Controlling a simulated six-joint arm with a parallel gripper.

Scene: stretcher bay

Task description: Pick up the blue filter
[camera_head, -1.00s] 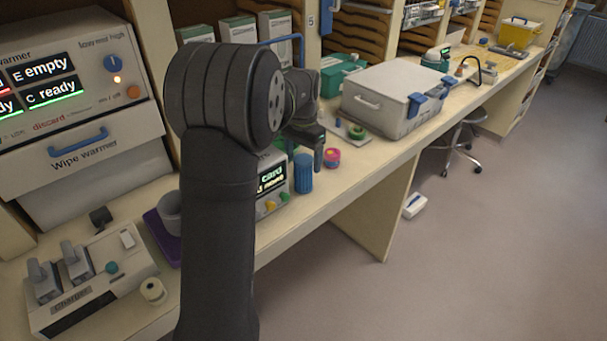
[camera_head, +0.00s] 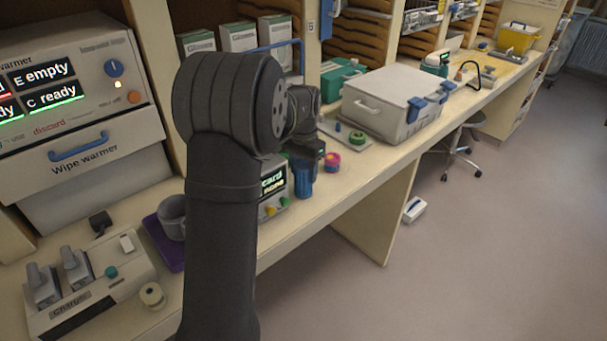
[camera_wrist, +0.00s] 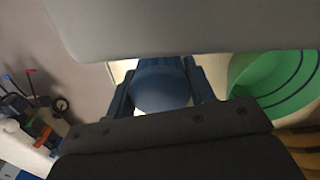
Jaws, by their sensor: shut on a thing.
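The blue filter (camera_head: 304,186) is a ribbed blue cylinder standing upright on the bench near its front edge, beside the small display device. My gripper (camera_head: 308,165) is over it from above, with its fingers down along the filter's sides. In the wrist view, the filter's round blue top (camera_wrist: 162,88) sits between the two dark fingers, which are shut on it. I cannot tell whether its base is touching the bench, and my fingers hide part of its upper side.
A pink and yellow roll (camera_head: 332,161) is close to the right of the filter. The display device (camera_head: 272,187) is close on the left. A grey lidded box (camera_head: 376,104) stands further right, with a green tape roll (camera_head: 357,137) in front.

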